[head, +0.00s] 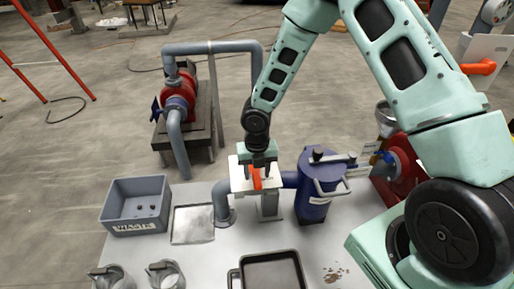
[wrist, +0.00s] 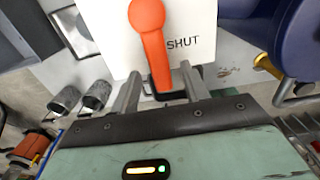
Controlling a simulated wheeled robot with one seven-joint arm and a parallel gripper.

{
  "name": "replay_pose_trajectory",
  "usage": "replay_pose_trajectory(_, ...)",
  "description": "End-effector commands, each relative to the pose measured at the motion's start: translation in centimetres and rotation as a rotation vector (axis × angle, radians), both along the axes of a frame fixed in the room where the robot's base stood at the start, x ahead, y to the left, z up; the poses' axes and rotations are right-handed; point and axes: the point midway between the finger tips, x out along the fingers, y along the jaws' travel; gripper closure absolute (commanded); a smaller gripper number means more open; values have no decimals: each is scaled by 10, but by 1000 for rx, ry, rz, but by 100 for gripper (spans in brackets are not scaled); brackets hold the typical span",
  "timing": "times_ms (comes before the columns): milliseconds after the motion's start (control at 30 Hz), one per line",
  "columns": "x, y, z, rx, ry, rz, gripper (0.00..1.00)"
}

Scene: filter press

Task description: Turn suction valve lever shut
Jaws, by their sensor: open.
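The orange suction valve lever (wrist: 150,45) is mounted on a white plate (wrist: 205,18) printed with the word SHUT. In the wrist view its round hub is at the top, and its arm hangs down, tilted slightly, to the left of the word. My gripper (wrist: 160,77) is open, with one finger on each side of the lever's free end. A gap shows on both sides of the lever. In the head view my gripper (head: 258,166) is over the plate (head: 239,174), and part of the orange lever (head: 257,180) shows below it.
A blue vessel (head: 314,190) with a handle stands close to the right of the valve. Grey pipe (head: 221,200) runs on the left. A grey WASTE bin (head: 135,225), a flat tray (head: 192,224), a dark tray (head: 270,273) and metal cups (head: 166,274) stand on the table.

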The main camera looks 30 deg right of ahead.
Motion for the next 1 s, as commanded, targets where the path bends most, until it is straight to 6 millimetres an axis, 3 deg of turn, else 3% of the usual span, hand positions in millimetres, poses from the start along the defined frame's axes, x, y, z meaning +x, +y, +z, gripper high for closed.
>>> replay_pose_trajectory(400, 1, -1, 97, -1, -6, -1, 55)
replay_pose_trajectory(600, 1, -1, 135, -1, -4, -1, 55)
replay_pose_trajectory(800, 0, -1, 154, -2, -3, 2, 55)
replay_pose_trajectory(1000, 0, -1, 158, -1, -1, 3, 55)
